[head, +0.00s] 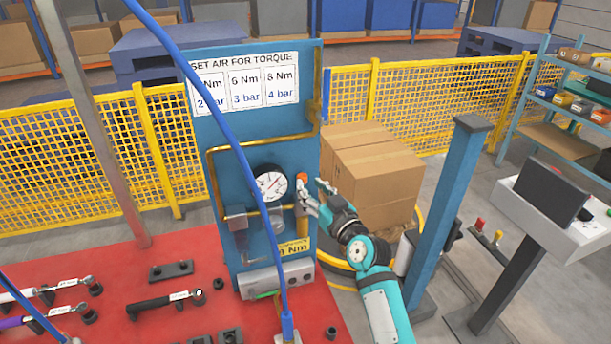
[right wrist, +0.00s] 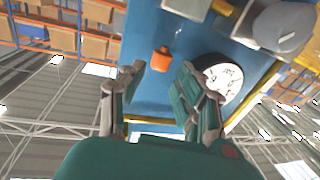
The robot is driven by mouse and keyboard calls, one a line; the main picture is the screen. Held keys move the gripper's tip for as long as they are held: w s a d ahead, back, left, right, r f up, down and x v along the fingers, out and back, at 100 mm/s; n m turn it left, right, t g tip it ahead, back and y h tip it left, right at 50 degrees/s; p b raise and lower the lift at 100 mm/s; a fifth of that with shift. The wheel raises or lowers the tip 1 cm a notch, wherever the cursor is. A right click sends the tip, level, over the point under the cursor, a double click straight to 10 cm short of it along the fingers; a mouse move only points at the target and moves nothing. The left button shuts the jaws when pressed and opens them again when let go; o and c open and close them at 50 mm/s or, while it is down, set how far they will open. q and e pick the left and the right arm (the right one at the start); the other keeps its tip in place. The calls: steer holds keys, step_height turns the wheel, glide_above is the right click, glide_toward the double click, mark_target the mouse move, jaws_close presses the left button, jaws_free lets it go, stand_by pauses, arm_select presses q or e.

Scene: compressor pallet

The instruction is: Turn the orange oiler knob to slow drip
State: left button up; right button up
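The orange oiler knob (head: 303,177) sits on the blue panel (head: 215,140), just right of the round pressure gauge (head: 270,184). In the right wrist view the knob (right wrist: 160,59) shows against the blue panel, just beyond and between the two fingertips. My right gripper (head: 313,187) is at the panel's right side, close to the knob. Its fingers (right wrist: 158,74) are spread apart with nothing between them, and I see no clear contact with the knob. The knob's drip marking is too small to read. My left gripper is not in view.
A blue hose (head: 250,180) hangs across the panel. The red table (head: 180,265) carries torque wrenches and dark blocks. Cardboard boxes (head: 375,170) stand behind my right arm, with a blue post (head: 452,200) to its right. Yellow fencing (head: 90,165) runs behind.

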mark_target(304, 180)
steer(key=shift+x, duration=1.85)
steer(key=shift+c, duration=0.2)
jaws_close()
